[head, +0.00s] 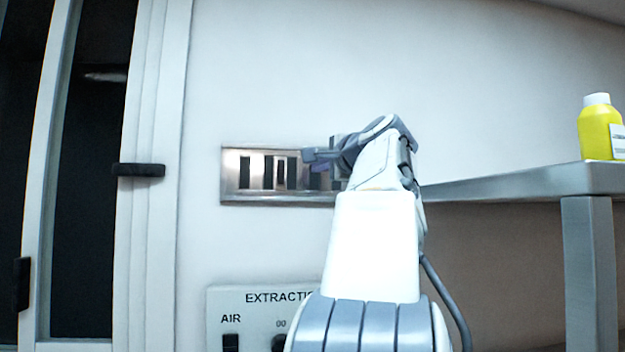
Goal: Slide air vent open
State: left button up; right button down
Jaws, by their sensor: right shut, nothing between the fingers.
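The air vent (230,185) is a metal plate on the white wall, with several dark upright slots showing at its left and middle. My right arm comes up from below and covers the vent's right end. My right gripper (310,156) is shut and empty, its fingertips pointing left in front of the vent's right half. I cannot tell whether the fingertips touch the vent or its slider. My left gripper is not in view.
An extraction control panel (260,310) is on the wall below the vent, partly behind my right arm. A metal table (520,182) with a yellow bottle (596,135) stands at right. A white-framed door (150,240) with dark panes and a black handle (139,170) is at left.

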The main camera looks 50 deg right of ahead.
jog(key=b+v, duration=0.1)
jog(key=v, duration=0.3)
jog(key=shift+s, duration=0.2)
dwell(0.3)
